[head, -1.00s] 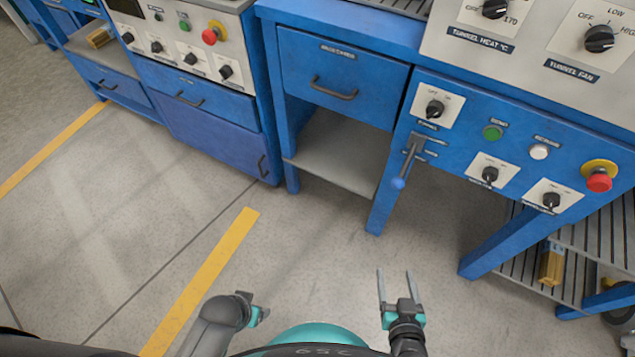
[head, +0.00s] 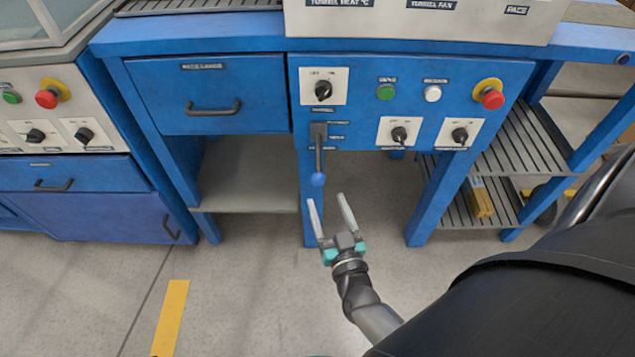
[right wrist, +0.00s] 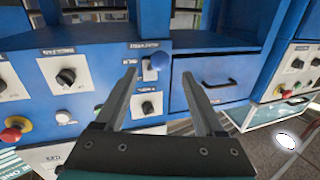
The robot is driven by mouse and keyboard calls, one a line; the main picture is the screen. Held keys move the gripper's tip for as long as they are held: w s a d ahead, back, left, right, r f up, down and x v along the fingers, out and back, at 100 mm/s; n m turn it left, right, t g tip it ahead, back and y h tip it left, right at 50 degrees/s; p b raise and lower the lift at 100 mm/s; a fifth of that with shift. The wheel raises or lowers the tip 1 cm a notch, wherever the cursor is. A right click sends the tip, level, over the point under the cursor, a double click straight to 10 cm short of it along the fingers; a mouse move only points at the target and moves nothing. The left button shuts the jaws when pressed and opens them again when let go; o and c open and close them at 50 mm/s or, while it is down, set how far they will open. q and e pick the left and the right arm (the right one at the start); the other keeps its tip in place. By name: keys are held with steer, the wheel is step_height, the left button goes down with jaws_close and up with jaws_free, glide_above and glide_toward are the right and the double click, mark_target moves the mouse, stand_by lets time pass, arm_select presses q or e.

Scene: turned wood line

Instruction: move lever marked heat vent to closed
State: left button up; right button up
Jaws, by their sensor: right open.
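The lever (head: 318,155) is on the blue front panel, below the upper-left dial. It has a dark slotted mount and a blue ball knob (head: 318,180), and its handle points down. Small labels beside it are too blurred to read. My right gripper (head: 326,198) is open and empty, its fingertips just below the knob in the picture, with no visible contact. My left gripper is not in view.
Dials, a green button (head: 386,92), a white button (head: 432,93) and a red emergency button (head: 491,97) are right of the lever. A closed drawer (head: 208,95) is on its left. A blue table leg (head: 312,215) stands behind my gripper; floor in front is clear.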

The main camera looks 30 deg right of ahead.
mark_target(320, 185)
steer(key=b+x, duration=0.2)
steer(key=x, duration=0.4)
steer(key=shift+w+f, duration=0.15)
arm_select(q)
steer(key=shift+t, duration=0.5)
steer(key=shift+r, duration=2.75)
arm_select(e)
steer(key=shift+x, duration=0.8)
steer(key=shift+c, duration=0.4)
jaws_close()
